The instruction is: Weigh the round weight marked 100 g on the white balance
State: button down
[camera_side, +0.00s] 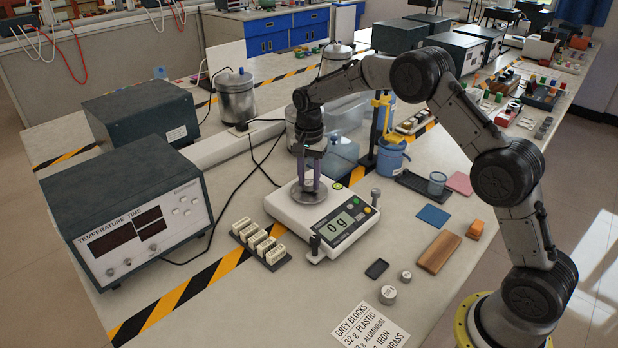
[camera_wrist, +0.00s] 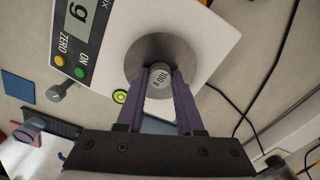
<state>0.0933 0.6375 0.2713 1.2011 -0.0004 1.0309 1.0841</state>
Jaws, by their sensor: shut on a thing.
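The white balance (camera_side: 283,210) stands on the bench, its round metal pan (camera_wrist: 140,52) facing up. Its display (camera_side: 341,223) reads 0 g. My gripper (camera_side: 309,187) is over the pan, pointing down. In the wrist view its purple fingers (camera_wrist: 160,92) are shut on the round grey weight (camera_wrist: 158,79), whose top is marked 100 g. The weight is in front of the pan in that view. In the side view the fingers mostly hide it, and I cannot see clearly whether it touches the pan.
Two round weights (camera_side: 388,294) (camera_side: 406,275) lie in front of the balance near a small dark tray (camera_side: 377,269). A rack of labelled blocks (camera_side: 262,243) stands left of the balance. A wooden block (camera_side: 438,252) and blue square (camera_side: 433,216) lie right. Cables run behind.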

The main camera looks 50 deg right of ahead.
aim_at(309, 183)
jog(key=shift+f, duration=0.25)
jog(key=shift+c, duration=0.7)
grip_release()
jog(key=shift+r, duration=4)
